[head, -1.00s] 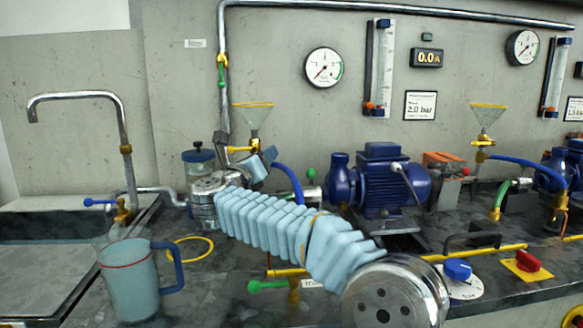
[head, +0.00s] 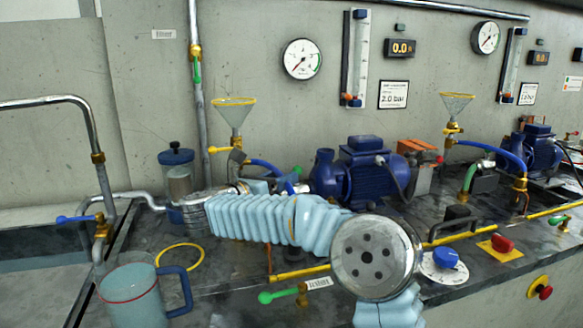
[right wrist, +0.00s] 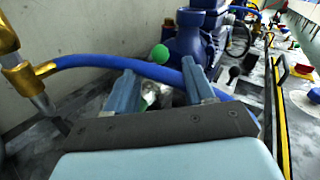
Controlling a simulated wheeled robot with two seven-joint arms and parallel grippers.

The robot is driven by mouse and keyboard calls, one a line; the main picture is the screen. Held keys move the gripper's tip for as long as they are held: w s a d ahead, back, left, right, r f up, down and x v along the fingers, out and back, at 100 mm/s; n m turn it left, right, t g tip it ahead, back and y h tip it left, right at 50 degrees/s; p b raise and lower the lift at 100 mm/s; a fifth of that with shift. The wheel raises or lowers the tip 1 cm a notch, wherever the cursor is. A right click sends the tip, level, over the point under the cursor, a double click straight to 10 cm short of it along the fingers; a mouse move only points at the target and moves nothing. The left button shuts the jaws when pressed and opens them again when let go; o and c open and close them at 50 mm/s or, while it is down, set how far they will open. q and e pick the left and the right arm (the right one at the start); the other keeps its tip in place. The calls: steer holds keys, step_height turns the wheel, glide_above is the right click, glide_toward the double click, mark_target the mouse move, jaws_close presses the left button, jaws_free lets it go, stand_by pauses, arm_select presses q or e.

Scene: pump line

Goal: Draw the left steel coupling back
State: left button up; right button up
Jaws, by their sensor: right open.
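The left steel coupling (right wrist: 158,96) shows in the right wrist view as a small shiny piece, partly hidden, between and beyond my fingertips. My right gripper (right wrist: 160,84) is open, with one blue-grey finger on each side of that view of it. I cannot tell whether either finger touches it. In the head view my right gripper (head: 262,184) is by the blue hose (head: 266,167) below the left funnel, partly hidden by its own wrist. The coupling cannot be made out there. A green ball knob (right wrist: 160,55) stands just beyond the fingers. My left gripper is not in view.
The blue hose (right wrist: 100,62) arches past the fingers from a brass fitting (right wrist: 28,75). The left blue pump (head: 365,172) stands close on the right. A jug (head: 135,292), a yellow ring (head: 180,257) and a green-handled valve (head: 280,295) are in front on the dark bench.

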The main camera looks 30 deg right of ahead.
mark_target(298, 184)
steer(key=p+x, duration=0.1)
steer(key=x, duration=0.4)
steer(key=shift+d, duration=0.15)
jaws_close()
